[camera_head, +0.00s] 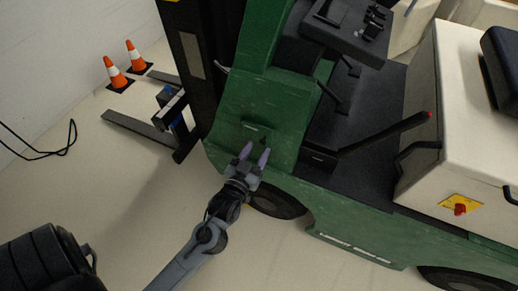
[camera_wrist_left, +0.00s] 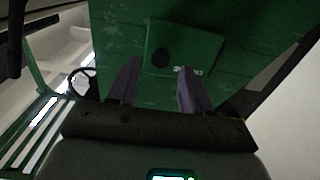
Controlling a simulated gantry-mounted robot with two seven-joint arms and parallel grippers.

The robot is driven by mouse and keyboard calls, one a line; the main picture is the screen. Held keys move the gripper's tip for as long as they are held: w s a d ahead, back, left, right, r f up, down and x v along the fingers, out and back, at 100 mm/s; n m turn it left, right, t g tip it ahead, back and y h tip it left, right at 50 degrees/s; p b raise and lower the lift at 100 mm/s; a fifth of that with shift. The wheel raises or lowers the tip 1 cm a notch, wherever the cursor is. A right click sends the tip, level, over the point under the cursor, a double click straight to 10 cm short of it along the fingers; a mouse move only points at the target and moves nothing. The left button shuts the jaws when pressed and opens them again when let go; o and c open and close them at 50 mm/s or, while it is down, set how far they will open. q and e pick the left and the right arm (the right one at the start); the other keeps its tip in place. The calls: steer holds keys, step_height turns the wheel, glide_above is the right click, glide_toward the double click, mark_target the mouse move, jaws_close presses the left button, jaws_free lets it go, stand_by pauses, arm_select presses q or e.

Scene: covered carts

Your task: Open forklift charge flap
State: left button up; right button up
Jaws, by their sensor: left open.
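The green forklift (camera_head: 262,95) stands in the middle of the head view. The charge flap shows in the left wrist view as a square green panel (camera_wrist_left: 205,48) with a dark round spot and a small white mark. It appears to lie against the green body; I cannot tell whether it stands slightly off. My left gripper (camera_head: 254,155) is open and empty, its two purple-grey fingers pointing at the green front panel. In the left wrist view its fingers (camera_wrist_left: 158,78) stand on either side below the flap; contact cannot be told. My right gripper is not in view.
The forklift's black mast (camera_head: 190,60) and forks (camera_head: 140,132) are to the left. Two orange cones (camera_head: 115,72) stand near the wall. A black cable (camera_head: 45,152) lies on the floor. The front wheel (camera_head: 277,201) is just below my left gripper.

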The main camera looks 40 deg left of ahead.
arm_select(q)
steer(key=shift+x, duration=1.1)
steer(key=shift+c, duration=0.2)
jaws_close()
